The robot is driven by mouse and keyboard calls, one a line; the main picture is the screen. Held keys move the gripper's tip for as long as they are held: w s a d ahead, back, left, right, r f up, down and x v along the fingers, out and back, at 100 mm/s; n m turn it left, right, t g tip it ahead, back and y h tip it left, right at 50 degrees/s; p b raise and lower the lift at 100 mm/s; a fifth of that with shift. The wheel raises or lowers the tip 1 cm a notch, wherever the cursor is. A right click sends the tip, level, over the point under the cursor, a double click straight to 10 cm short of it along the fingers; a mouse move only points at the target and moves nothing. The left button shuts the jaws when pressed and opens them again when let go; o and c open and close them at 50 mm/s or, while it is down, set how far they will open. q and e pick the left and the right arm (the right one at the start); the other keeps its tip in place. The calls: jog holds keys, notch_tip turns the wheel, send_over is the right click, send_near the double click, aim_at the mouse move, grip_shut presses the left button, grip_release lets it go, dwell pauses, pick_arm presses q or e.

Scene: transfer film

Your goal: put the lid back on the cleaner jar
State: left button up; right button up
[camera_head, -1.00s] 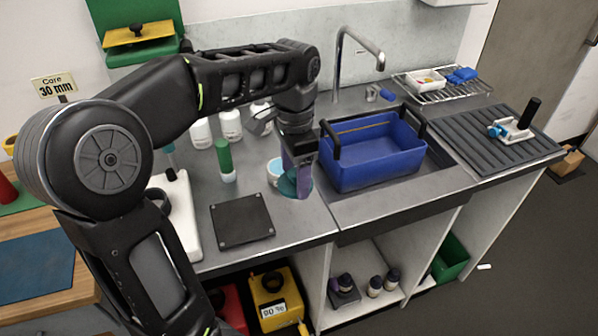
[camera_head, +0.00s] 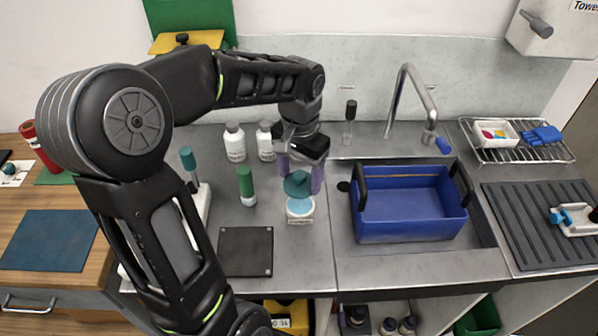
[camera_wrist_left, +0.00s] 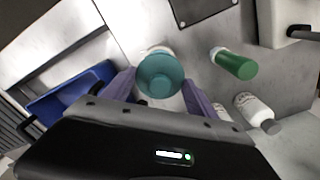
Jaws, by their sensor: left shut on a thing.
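My left gripper (camera_head: 301,184) is shut on the teal lid (camera_head: 297,183), holding it between its purple fingers. The open cleaner jar (camera_head: 300,209), white with light blue contents, stands upright on the steel counter. In the head view the lid appears above and behind the jar's mouth, with the blue contents showing in front of it. In the left wrist view the lid (camera_wrist_left: 160,76) covers most of the jar, and only a white edge (camera_wrist_left: 156,49) shows past it. My right gripper is not in view.
A green-capped bottle (camera_head: 246,186) stands left of the jar, and white bottles (camera_head: 235,143) stand behind. A dark square plate (camera_head: 246,251) lies front left. A blue tub (camera_head: 409,212) sits in the sink to the right. Some counter in front of the jar is clear.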

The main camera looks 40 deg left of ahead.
aim_at(300, 205)
pick_arm(q)
jog(key=shift+s, duration=0.1)
jog(key=shift+f, duration=0.1)
jog(key=shift+f+b, duration=2.45)
jog(key=shift+f, duration=0.65)
jog(key=shift+f, duration=0.15)
jog(key=o, duration=1.4)
jog(key=shift+o, duration=0.8)
